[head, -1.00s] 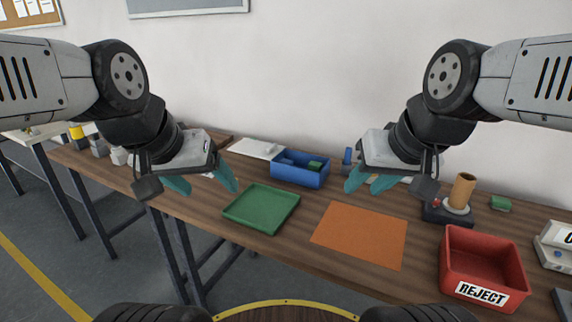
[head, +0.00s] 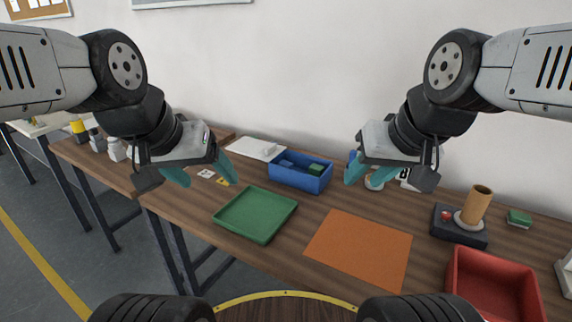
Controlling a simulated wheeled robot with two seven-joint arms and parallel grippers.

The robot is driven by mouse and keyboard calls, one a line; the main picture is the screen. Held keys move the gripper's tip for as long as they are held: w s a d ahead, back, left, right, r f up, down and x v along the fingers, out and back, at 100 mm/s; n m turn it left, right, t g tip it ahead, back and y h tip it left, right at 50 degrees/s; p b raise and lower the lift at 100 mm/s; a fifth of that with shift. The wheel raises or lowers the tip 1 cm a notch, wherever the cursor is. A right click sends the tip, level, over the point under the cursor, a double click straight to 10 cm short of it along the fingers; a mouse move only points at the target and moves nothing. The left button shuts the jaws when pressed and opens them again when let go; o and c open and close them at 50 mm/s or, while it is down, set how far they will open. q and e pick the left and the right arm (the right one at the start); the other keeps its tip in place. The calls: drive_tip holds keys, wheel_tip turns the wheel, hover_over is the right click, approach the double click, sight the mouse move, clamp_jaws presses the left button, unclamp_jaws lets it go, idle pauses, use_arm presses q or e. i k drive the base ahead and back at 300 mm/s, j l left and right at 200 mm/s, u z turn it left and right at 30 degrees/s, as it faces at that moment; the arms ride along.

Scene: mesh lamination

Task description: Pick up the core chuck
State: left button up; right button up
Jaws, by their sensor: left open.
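I cannot tell for sure which thing is the core chuck. A dark base (head: 445,227) with a red knob stands at the right of the table. A brown tube (head: 477,205) stands upright on a pale round flange (head: 469,221) on that base. A small pale round piece (head: 374,183), with blue near it, is partly hidden behind my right gripper (head: 366,184). My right gripper is open and empty above the table, left of the dark base. My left gripper (head: 211,184) is open and empty above the table's left part.
A green tray (head: 256,236) and an orange sheet (head: 360,246) lie at the front. A blue bin (head: 300,182) holds small pieces behind them. A red bin (head: 492,290) stands front right, a green block (head: 519,218) far right. Bare wood lies between sheet and base.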

sight(315, 170)
drive_tip(key=z, duration=1.6)
drive_tip(key=u, duration=1.3)
drive_tip(key=i+j, duration=0.1)
drive_tip(key=j, duration=0.2)
drive_tip(key=i+j+z, duration=0.1)
drive_tip(key=j, duration=0.25)
drive_tip(key=i+j, duration=0.15)
drive_tip(key=j, duration=0.15)
drive_tip(key=i+j, duration=0.1)
drive_tip(key=j, duration=0.25)
drive_tip(key=z, duration=0.05)
